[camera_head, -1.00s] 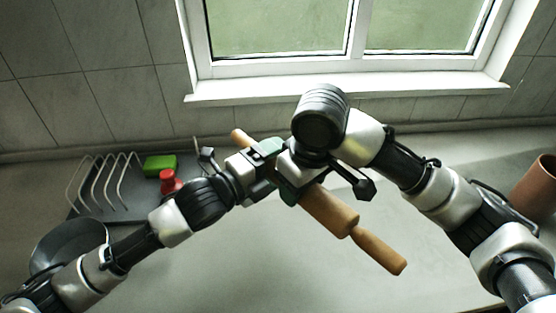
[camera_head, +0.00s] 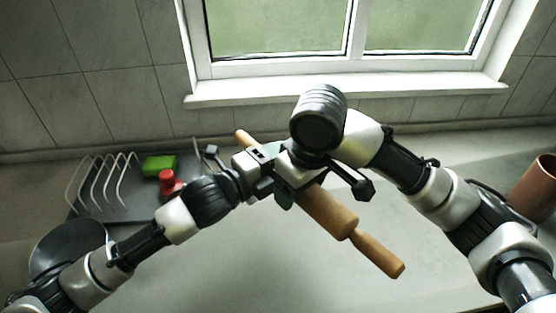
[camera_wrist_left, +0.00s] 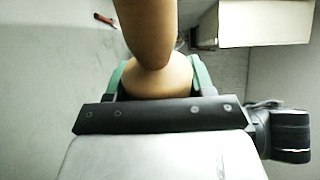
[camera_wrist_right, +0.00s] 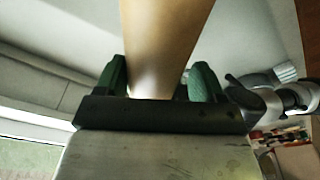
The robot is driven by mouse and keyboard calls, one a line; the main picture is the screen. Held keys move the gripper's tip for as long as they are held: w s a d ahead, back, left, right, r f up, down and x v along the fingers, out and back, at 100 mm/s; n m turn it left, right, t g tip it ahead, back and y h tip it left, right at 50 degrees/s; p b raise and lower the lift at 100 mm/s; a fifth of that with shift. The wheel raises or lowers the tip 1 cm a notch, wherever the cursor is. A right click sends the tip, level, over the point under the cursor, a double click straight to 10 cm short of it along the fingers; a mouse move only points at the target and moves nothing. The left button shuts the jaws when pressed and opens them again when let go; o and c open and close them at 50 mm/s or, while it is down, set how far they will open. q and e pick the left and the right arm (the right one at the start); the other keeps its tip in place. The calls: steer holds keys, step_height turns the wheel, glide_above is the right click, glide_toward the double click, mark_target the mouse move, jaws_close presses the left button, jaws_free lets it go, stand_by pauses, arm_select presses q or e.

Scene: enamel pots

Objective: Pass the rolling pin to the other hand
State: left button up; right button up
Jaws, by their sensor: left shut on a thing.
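The wooden rolling pin (camera_head: 330,212) hangs in the air, slanting from upper left to lower right, its lower right handle free. My left gripper (camera_head: 268,170) is shut on it toward its upper left part; in the left wrist view the pin (camera_wrist_left: 150,35) fills the space between the green fingers (camera_wrist_left: 155,80). My right gripper (camera_head: 298,180) is at the pin just beside the left one. In the right wrist view the pin (camera_wrist_right: 160,45) lies between its fingers (camera_wrist_right: 158,82); whether they press on it is unclear. The head view hides its fingertips.
A dark rack (camera_head: 112,190) with a green block (camera_head: 160,166) and a red item (camera_head: 170,183) stands at left. A dark pan (camera_head: 68,243) is at lower left. A terracotta pot (camera_head: 537,188) is at right. The counter below the pin is clear.

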steer(key=shift+o, duration=1.1)
steer(key=shift+w, duration=0.1)
steer(key=shift+d, duration=0.1)
